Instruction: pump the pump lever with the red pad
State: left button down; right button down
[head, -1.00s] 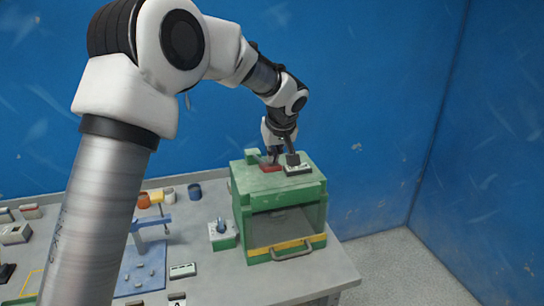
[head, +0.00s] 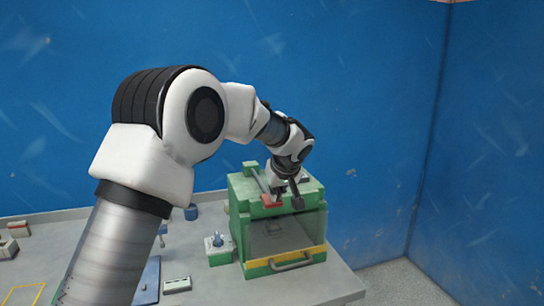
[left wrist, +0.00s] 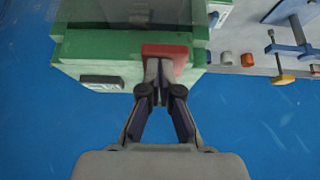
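The pump lever's red pad (head: 272,201) is at the top front edge of the green box (head: 240,222). The lever arm (head: 259,181) slopes from a green post (head: 250,167) at the back down to the pad. My left gripper (head: 286,196) points down at the pad. In the left wrist view, the red pad (left wrist: 166,54) lies at the fingertips of my left gripper (left wrist: 158,68), which are close together. The pad is wider than the fingertips and looks to be under them; whether they touch is hard to tell. My right gripper is not in view.
The green box has a dark front window and a yellow strip with a handle (head: 292,264). A small green block with a blue knob (head: 218,247) stands to its left. A labelled block (head: 177,285) lies nearer. Blue walls stand behind and right.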

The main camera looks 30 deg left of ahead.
pick_arm(q)
jog(key=shift+s+f, duration=0.3)
jog(key=shift+f, duration=0.4)
jog(key=v, duration=1.4)
jog(key=shift+w+r+p, duration=0.15)
jog(key=shift+w+p, duration=0.1)
jog(key=shift+p, duration=0.1)
dwell(0.6)
